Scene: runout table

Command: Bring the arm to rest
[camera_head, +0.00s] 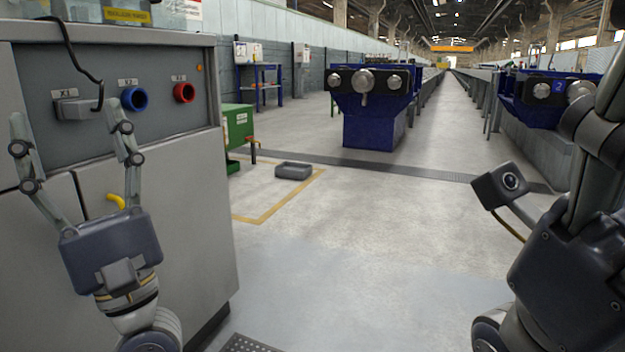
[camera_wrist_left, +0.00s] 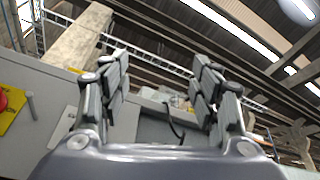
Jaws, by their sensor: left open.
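My left gripper (camera_head: 68,128) is open and empty at the left in the head view, with its fingers pointing up in front of the grey cabinet (camera_head: 185,200). In the left wrist view the two fingers of the left gripper (camera_wrist_left: 165,95) stand wide apart with nothing between them. My right arm (camera_head: 575,250) shows at the right edge of the head view, folded close. Its fingers cannot be made out.
The cabinet panel has a grey connector (camera_head: 78,107) with a black cable, a blue socket (camera_head: 134,99) and a red socket (camera_head: 184,93). A blue machine (camera_head: 375,125) stands beyond. The middle floor is clear.

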